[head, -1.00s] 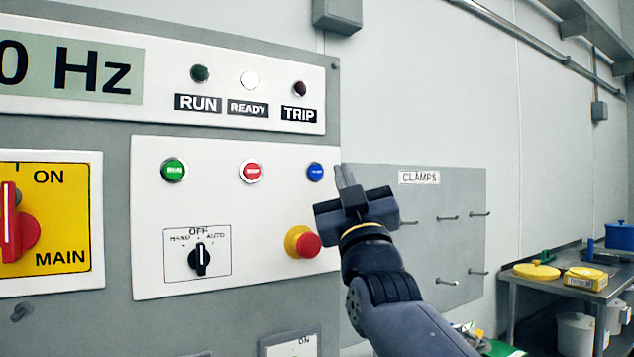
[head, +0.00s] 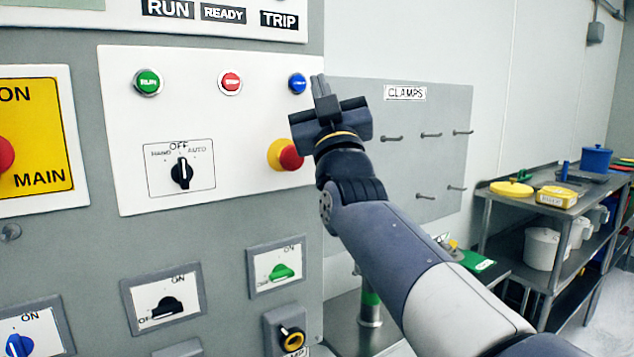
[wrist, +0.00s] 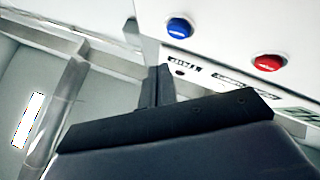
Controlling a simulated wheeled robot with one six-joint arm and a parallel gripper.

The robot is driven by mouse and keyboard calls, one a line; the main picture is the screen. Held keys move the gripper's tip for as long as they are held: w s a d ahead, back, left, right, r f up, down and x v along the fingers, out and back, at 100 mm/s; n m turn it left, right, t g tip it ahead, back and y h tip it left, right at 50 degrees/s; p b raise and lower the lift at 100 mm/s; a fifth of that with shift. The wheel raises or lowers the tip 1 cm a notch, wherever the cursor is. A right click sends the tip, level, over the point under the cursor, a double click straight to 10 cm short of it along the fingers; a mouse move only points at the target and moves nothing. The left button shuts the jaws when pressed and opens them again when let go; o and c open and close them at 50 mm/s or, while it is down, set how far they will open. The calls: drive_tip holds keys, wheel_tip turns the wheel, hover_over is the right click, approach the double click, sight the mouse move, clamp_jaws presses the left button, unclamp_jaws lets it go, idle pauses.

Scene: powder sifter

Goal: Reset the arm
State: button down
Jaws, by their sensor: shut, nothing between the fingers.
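My gripper (head: 320,86) is shut and empty, raised in front of the right edge of the control panel (head: 120,110). The fingers also show together in the wrist view (wrist: 158,85), apart from the blue button (wrist: 180,28) and the red button (wrist: 268,62). The red emergency stop knob (head: 290,157) on its yellow collar is just left of my gripper in the head view. Whether the gripper touches the panel cannot be told.
Lower switches include a green one (head: 281,271). A grey CLAMPS board (head: 430,160) with several pegs is behind my arm. A metal table (head: 535,200) with tubs stands at the right.

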drive_tip(key=s+d+b, duration=0.1)
drive_tip(key=s+d, duration=0.2)
drive_tip(key=s, duration=0.2)
drive_tip(key=shift+d, duration=0.25)
idle(0.3)
